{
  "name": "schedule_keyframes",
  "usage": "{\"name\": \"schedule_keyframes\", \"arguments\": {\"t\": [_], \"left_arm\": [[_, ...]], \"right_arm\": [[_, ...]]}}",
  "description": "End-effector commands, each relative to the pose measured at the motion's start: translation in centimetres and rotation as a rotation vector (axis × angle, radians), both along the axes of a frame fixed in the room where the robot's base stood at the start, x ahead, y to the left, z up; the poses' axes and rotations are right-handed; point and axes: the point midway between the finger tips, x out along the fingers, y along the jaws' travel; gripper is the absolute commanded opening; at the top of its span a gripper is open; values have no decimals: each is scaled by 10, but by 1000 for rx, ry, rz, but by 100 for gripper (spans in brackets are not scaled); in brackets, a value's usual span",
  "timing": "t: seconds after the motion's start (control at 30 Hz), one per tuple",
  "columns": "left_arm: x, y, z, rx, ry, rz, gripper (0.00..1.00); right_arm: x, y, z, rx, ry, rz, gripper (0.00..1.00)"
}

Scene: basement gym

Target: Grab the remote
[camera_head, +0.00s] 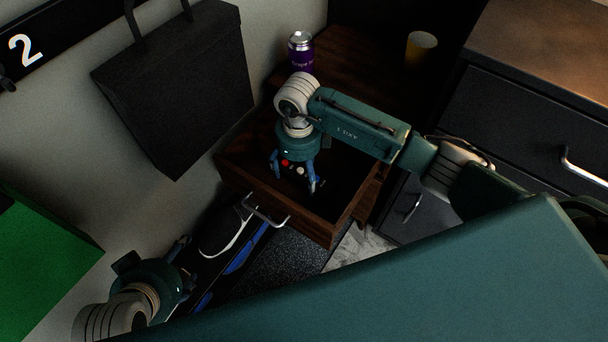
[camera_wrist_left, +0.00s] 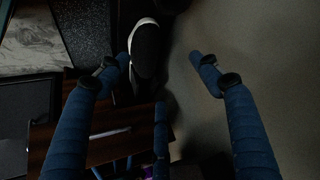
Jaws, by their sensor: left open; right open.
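A dark remote (camera_head: 286,163) lies in the open wooden drawer (camera_head: 335,222). Only small red and pale buttons stand out; its outline is mostly lost in shadow and behind my gripper. My right gripper (camera_head: 294,181) points down into the drawer, its blue fingers spread on either side of the remote. I cannot tell whether the fingers touch it. My left gripper (camera_head: 186,263) is open and empty at the lower left, below the drawer. In the left wrist view its fingers (camera_wrist_left: 160,62) are spread, with a dark shoe (camera_wrist_left: 146,50) beyond them.
A purple can (camera_head: 300,52) and a yellow cup (camera_head: 421,47) stand on the dark wooden top behind the drawer. A black bag (camera_head: 185,85) hangs on the left wall. A green box (camera_head: 40,260) is at far left. A dark cabinet (camera_head: 510,120) stands right.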

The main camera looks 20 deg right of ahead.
Motion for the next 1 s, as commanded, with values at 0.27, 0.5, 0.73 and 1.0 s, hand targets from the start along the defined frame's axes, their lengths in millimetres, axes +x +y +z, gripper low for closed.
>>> {"name": "schedule_keyframes", "arguments": {"t": [0.27, 0.5, 0.73, 1.0], "left_arm": [[0, 0, 0, 0, 1, 0, 65], [0, 0, 0, 0, 1, 0, 65], [-1, 0, 0, 1, 5, 0, 65], [-34, 11, -12, 29, 137, 12, 65]], "right_arm": [[0, 0, 0, 0, 0, 0, 54], [0, 0, 1, 0, 0, 0, 26], [0, 0, 3, -1, -1, 0, 26], [1, 0, 27, 0, -4, -1, 26]]}}
